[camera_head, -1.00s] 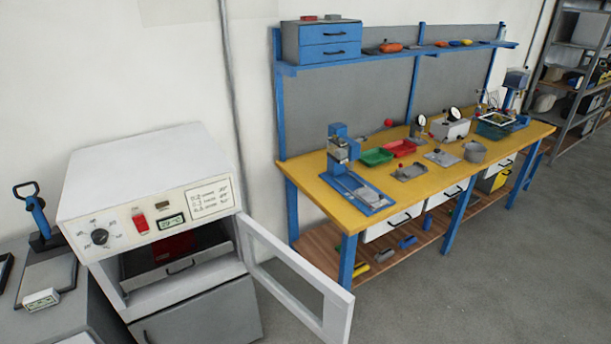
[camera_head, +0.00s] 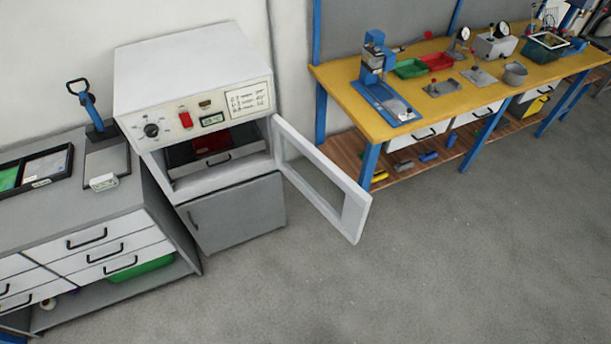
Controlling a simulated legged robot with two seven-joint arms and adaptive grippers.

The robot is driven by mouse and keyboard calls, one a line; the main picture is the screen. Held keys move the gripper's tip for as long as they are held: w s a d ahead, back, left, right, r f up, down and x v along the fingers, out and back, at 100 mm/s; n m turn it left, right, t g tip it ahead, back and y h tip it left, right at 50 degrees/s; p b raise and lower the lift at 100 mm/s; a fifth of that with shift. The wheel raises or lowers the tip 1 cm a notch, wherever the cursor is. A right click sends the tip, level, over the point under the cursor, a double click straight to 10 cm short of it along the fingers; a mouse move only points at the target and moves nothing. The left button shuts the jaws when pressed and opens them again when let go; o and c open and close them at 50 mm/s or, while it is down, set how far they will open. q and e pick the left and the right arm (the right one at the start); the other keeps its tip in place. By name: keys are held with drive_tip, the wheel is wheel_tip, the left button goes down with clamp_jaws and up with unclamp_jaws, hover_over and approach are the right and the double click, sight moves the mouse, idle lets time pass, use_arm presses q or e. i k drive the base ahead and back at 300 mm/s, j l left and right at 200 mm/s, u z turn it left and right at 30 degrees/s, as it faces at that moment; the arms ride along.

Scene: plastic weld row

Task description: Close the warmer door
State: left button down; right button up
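The warmer (camera_head: 185,75) is a white box with a knob, a red switch and a small display on its front panel. It stands on a grey cabinet (camera_head: 235,215) left of the picture's middle. Its white framed door (camera_head: 356,212) with a window is hinged on the right side and stands wide open, reaching out toward the front right. Inside the open chamber a drawer-like tray (camera_head: 212,160) with a dark handle and something red behind it show. Neither of my grippers is in view.
A grey bench with drawers (camera_head: 95,240) stands left of the warmer, with a blue-handled lever tool (camera_head: 90,105) and a black tray (camera_head: 38,170) on top. A yellow-topped workbench (camera_head: 440,95) stands to the right. The grey floor (camera_head: 420,270) in front is clear.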

sight(357, 201)
drive_tip(key=i+l+u, duration=0.1)
drive_tip(key=l+u, duration=0.2)
drive_tip(key=u, duration=0.2)
drive_tip(key=i+l+u, duration=0.1)
drive_tip(key=l+u, duration=0.2)
drive_tip(key=u, duration=0.2)
drive_tip(key=l+u, duration=0.3)
drive_tip(key=u, duration=0.2)
